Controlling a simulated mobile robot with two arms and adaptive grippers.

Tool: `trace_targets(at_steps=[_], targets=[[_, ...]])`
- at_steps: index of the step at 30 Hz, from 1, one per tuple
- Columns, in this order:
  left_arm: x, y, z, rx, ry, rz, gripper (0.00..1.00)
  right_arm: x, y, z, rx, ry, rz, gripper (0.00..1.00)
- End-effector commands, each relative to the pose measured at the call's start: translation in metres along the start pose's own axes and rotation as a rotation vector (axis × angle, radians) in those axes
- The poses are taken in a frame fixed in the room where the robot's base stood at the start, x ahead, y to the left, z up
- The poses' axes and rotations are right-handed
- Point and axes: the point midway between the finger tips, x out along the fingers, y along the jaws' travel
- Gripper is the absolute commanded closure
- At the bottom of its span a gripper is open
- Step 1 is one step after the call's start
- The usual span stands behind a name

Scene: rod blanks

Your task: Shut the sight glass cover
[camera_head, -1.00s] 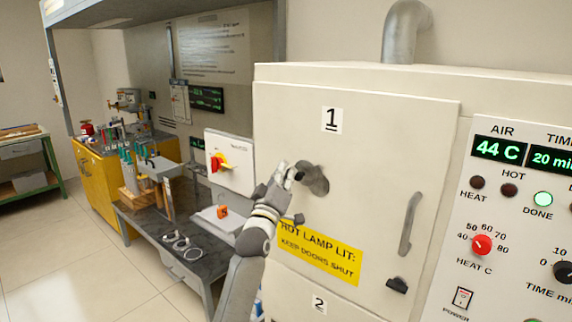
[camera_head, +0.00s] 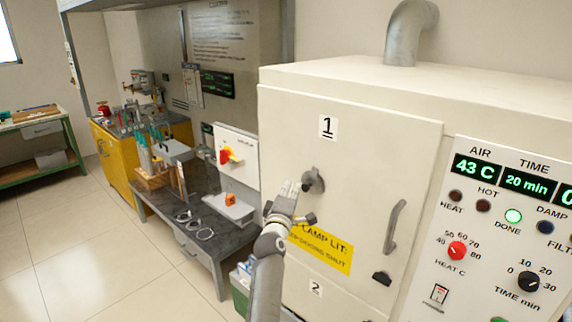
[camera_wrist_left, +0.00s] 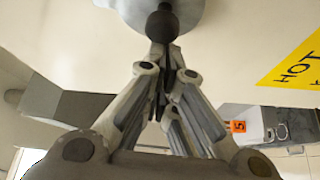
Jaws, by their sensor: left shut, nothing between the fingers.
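The sight glass cover (camera_head: 314,182) is a small grey rounded plate on the cream oven door (camera_head: 380,150), below the number 1 label. In the left wrist view the grey cover (camera_wrist_left: 195,12) is at the top edge, with a dark round knob (camera_wrist_left: 162,24) on it. My left gripper (camera_head: 291,188) is just left of the cover. Its fingers (camera_wrist_left: 162,55) are shut and empty, their tips at or very near the knob; I cannot tell if they touch. The glass itself is not visible. My right gripper is not in view.
The oven door has a handle (camera_head: 395,227), a black latch (camera_head: 382,278) and a yellow hot-lamp sign (camera_head: 322,250). The control panel (camera_head: 490,230) is at right. A dark bench (camera_head: 205,225) with metal rings stands at left. The floor (camera_head: 90,240) at far left is clear.

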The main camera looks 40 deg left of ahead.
Motion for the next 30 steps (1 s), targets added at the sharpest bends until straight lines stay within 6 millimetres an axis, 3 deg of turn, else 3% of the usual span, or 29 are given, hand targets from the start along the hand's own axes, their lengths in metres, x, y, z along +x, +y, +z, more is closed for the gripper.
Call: trace_targets(at_steps=[6, 30], targets=[[-0.003, -0.003, 0.006, 0.002, -0.002, -0.002, 1.00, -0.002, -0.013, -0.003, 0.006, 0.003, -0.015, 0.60], [-0.005, -0.005, 0.010, 0.003, -0.002, -0.001, 1.00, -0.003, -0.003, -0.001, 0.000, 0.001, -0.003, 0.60]])
